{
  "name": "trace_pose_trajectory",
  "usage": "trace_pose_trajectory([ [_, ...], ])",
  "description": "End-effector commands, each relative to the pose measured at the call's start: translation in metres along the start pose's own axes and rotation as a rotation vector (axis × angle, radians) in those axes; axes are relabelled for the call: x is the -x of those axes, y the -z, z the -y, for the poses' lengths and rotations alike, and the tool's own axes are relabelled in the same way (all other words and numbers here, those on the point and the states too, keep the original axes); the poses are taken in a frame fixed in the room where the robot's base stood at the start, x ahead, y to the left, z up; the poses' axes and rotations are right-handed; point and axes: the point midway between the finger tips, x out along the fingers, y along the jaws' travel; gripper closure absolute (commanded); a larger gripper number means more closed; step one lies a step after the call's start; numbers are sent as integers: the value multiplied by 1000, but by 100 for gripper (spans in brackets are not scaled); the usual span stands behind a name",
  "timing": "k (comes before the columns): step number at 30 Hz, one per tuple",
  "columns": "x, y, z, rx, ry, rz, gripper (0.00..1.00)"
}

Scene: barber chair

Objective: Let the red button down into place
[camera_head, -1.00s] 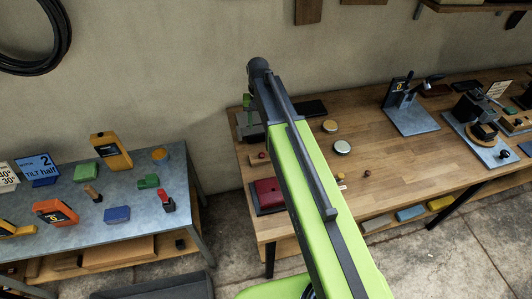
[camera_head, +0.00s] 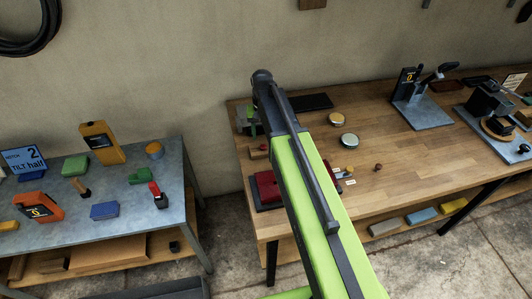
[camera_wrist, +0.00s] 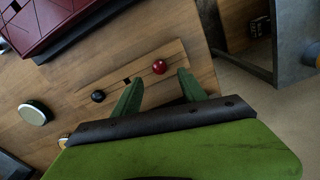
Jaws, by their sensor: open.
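The red button (camera_wrist: 159,67) is a small glossy red ball in the wrist view. It appears at the upper right end of a narrow wooden strip (camera_wrist: 148,80); whether it sits fully down in it I cannot tell. My gripper (camera_wrist: 160,77) has two green fingers, spread apart. The button is just beyond the fingertips, between them in the picture, with a gap visible on both sides. A black button (camera_wrist: 98,96) is at the strip's other end, and a small dark square mark lies between the two. In the head view my arm hides most of this spot.
A dark red case (camera_wrist: 50,20) lies close by at the upper left of the wrist view. A white-topped round tin (camera_wrist: 35,112) stands to the left. In the head view, the wooden bench (camera_head: 400,160) has clear room right of my arm. A grey side table (camera_head: 115,185) stands left.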

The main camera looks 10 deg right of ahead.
Motion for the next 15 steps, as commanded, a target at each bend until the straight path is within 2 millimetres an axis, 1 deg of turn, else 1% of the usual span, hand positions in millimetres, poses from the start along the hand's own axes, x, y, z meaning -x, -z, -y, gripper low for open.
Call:
trace_pose_trajectory([
  [2, -2, 0, 0, 0, 0, 0, 51],
  [4, -10, -1, 0, 0, 0, 0, 51],
  [9, -40, -3, 0, -1, 0, 0, 51],
  [11, -49, -2, 0, -1, 0, 0, 51],
  [13, -54, -2, -1, -1, 0, 0, 51],
  [15, -53, -2, -1, -1, 0, 0, 51],
])
